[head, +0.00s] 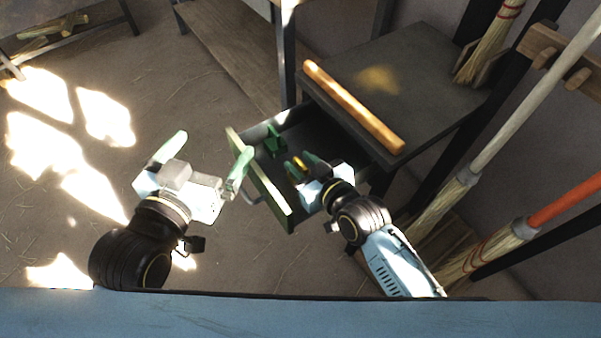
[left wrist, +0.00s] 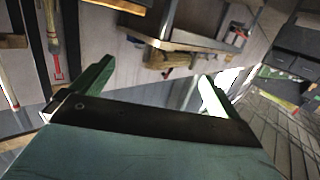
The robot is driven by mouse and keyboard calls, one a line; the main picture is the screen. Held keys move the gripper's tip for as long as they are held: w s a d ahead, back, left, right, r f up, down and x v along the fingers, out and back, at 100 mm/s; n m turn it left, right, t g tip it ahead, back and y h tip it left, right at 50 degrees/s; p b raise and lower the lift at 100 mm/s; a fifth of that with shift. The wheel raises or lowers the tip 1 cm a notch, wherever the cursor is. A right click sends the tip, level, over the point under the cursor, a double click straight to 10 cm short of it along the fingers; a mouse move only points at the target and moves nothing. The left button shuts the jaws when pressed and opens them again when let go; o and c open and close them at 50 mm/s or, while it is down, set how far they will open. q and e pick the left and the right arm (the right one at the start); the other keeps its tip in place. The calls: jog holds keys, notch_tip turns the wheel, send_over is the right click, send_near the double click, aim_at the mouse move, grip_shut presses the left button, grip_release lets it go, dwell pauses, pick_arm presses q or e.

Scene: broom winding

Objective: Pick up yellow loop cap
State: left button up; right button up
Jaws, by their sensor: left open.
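The yellow loop cap (head: 299,163) is a small yellow piece between the fingertips of my right gripper (head: 303,164). This gripper is inside the open dark drawer (head: 262,186), with its green fingers close together on the cap. Much of the cap is hidden by the fingers, and I cannot tell if it is clear of the drawer floor. My left gripper (head: 211,158) is open and empty, left of the drawer, with its right finger by the drawer front. Its two green fingers stand wide apart in the left wrist view (left wrist: 150,85).
A green piece (head: 274,141) lies in the drawer's far left corner. An orange-brown stick (head: 352,107) lies on the dark table (head: 430,60) above the drawer. Brooms (head: 490,150) hang at the right. The floor at the left is clear.

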jog(key=shift+w+a+f, duration=0.1)
jog(key=shift+w+a, duration=0.1)
jog(key=shift+w, duration=0.1)
grip_shut()
pick_arm(q)
jog(key=shift+w+d+r+t+h, duration=0.15)
jog(key=shift+r+t, duration=0.1)
jog(key=shift+r, duration=0.2)
jog(key=shift+d+r+t+h, duration=0.15)
jog(key=shift+r+t, duration=0.1)
jog(key=shift+r, duration=0.15)
jog(key=shift+a+f, duration=0.15)
